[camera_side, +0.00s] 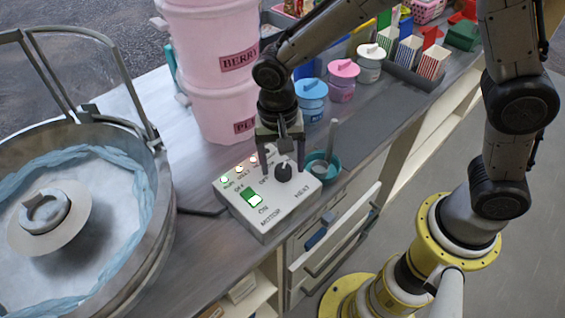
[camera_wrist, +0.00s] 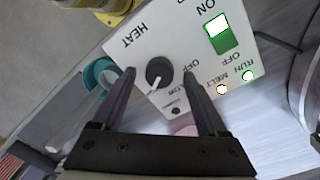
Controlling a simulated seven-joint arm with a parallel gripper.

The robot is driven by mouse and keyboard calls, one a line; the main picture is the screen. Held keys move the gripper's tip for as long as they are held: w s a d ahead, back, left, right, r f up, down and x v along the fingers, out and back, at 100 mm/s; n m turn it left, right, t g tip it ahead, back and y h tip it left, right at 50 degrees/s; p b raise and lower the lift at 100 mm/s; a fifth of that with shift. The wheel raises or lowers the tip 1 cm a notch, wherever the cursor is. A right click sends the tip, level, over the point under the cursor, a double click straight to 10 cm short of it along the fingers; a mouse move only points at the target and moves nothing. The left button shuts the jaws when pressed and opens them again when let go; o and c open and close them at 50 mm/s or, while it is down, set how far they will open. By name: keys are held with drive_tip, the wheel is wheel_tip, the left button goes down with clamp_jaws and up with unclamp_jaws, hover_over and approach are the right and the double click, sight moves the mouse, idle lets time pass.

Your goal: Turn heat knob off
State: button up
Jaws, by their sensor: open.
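The heat knob (camera_side: 283,173) is a small black dial on a white control panel (camera_side: 284,212). It also shows in the wrist view (camera_wrist: 158,71). Its white pointer mark faces down and slightly left there, away from the nearby OFF label. My gripper (camera_side: 282,160) is open above the panel. In the wrist view its two dark fingers (camera_wrist: 160,76) stand on either side of the knob, with a gap on both sides. Whether the tips reach down to the knob's height is hard to tell. The green motor switch (camera_wrist: 221,36) is lit, beside its ON and OFF labels.
A teal cup (camera_side: 317,171) with a grey handle stands close to the panel's right. A large metal bowl (camera_side: 158,232) is at left. Pink tubs (camera_side: 212,90) stand behind, lidded pots (camera_side: 342,84) at back right. Lit indicators (camera_side: 225,180) line the panel's far-left edge.

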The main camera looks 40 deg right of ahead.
drive_tip(key=shift+f, duration=0.4)
drive_tip(key=shift+c, duration=0.3)
clamp_jaws()
